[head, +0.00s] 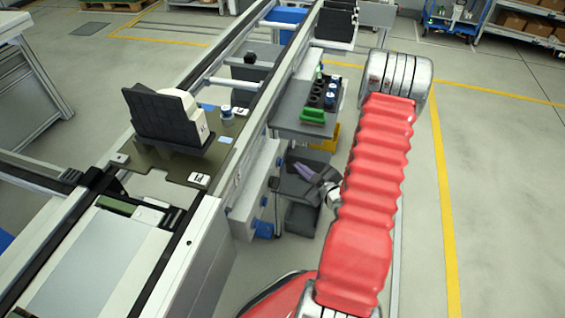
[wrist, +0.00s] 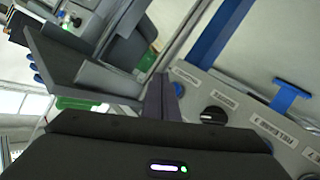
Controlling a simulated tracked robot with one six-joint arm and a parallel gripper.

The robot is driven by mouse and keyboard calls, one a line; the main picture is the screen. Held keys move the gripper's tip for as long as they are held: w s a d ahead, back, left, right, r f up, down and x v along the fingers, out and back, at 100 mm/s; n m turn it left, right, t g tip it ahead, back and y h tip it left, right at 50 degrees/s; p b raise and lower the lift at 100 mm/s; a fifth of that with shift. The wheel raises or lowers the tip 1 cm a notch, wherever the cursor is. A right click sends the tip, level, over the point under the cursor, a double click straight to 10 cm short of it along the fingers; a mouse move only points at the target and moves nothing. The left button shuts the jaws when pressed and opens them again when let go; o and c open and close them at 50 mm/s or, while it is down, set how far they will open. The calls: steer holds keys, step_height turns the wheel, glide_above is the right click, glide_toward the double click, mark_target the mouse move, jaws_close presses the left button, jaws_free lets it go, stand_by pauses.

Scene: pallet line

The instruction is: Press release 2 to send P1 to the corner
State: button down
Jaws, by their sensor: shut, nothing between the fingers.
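Contact with a button cannot be told.
A grey shelf (head: 290,125) with a black rack and a green part juts from the line above my gripper. A yellow bin (head: 328,138) is behind it. Blue parts (head: 264,229) stick out from the conveyor's side.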

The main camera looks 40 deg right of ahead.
steer(key=shift+s+d, duration=0.7)
steer(key=shift+s, duration=0.25)
steer(key=s+d+f+m+g, duration=0.2)
steer(key=s+f+m+g, duration=0.3)
steer(key=s+f+g, duration=0.5)
steer(key=s+a+r+m+g, duration=0.1)
steer(key=s+a+r+g, duration=0.1)
steer(key=r, duration=0.4)
steer(key=s+a+r+m+g, duration=0.1)
steer(key=a+r+m, duration=0.1)
steer(key=r, duration=0.4)
steer(key=s+a+r+n+t+y, duration=0.1)
steer(key=a+r+n+t, duration=0.2)
steer(key=a+r, duration=2.6)
steer(key=shift+a+r+n+t+y, duration=0.2)
steer(key=shift+a+n+t+y, duration=0.1)
steer(key=shift+t, duration=0.2)
